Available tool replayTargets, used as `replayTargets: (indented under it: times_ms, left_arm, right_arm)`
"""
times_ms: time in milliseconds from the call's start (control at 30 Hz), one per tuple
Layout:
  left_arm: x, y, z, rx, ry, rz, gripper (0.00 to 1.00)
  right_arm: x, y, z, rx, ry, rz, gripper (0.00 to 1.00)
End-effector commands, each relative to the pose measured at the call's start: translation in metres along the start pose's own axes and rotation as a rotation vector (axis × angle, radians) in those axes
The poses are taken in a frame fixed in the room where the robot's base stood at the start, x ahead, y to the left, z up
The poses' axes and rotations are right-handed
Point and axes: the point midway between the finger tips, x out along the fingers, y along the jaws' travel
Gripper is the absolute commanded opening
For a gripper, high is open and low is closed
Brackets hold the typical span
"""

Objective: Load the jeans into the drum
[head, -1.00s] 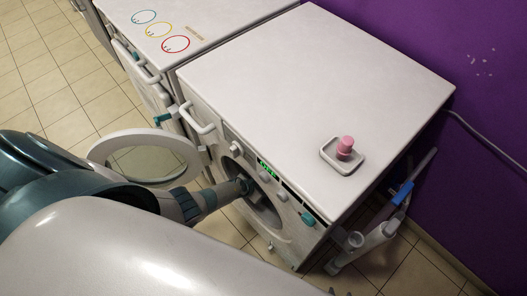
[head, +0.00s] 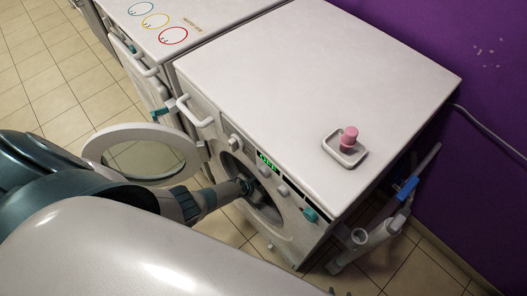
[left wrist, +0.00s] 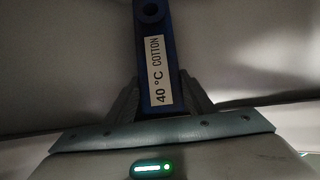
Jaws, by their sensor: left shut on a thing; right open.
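The jeans (left wrist: 152,40) show in the left wrist view as a dark blue strip with a hole and a white label reading "40 °C COTTON". My left gripper (left wrist: 158,95) is shut on them, fingers on both sides, against dim pale surfaces. In the head view my left arm comes in from the left and reaches into the drum (head: 264,206) of the nearer washer (head: 320,85). Its gripper and the jeans cannot be made out there. Only a small tip of my right gripper (head: 332,291) shows at the bottom edge; it is open.
The round door (head: 98,158) stands open left of the drum, close to my arm. A second machine (head: 205,12) with coloured rings stands behind. A pink-capped item (head: 349,136) sits in a small tray on the washer. Pipes (head: 375,238) stand at its right side.

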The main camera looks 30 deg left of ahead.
Motion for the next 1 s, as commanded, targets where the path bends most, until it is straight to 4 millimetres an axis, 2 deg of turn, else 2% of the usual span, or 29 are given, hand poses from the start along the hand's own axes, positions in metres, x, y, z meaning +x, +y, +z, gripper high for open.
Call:
replayTargets:
  times_ms: [267, 633, 667, 733, 1000]
  left_arm:
    - [0.0078, 0.0005, -0.0042, 0.000, -0.002, 0.001, 0.10]
    - [0.0082, 0.0005, -0.0046, 0.000, -0.002, 0.001, 0.10]
    - [0.0082, 0.0005, -0.0046, 0.000, -0.002, 0.001, 0.53]
    - [0.0082, 0.0004, -0.0047, 0.000, -0.002, 0.001, 0.70]
    - [0.0082, -0.0001, -0.0071, 0.000, 0.002, 0.000, 0.70]
  right_arm:
    - [0.0083, 0.0000, 0.0045, 0.000, 0.000, 0.000, 0.43]
    - [0.0087, 0.0001, 0.0048, 0.000, 0.000, 0.000, 0.43]
    - [0.0087, 0.0001, 0.0048, 0.000, 0.000, 0.000, 0.43]
    - [0.0087, 0.0001, 0.0048, 0.000, 0.000, 0.000, 0.43]
    - [0.0089, 0.0001, 0.0048, 0.000, 0.000, 0.000, 0.43]
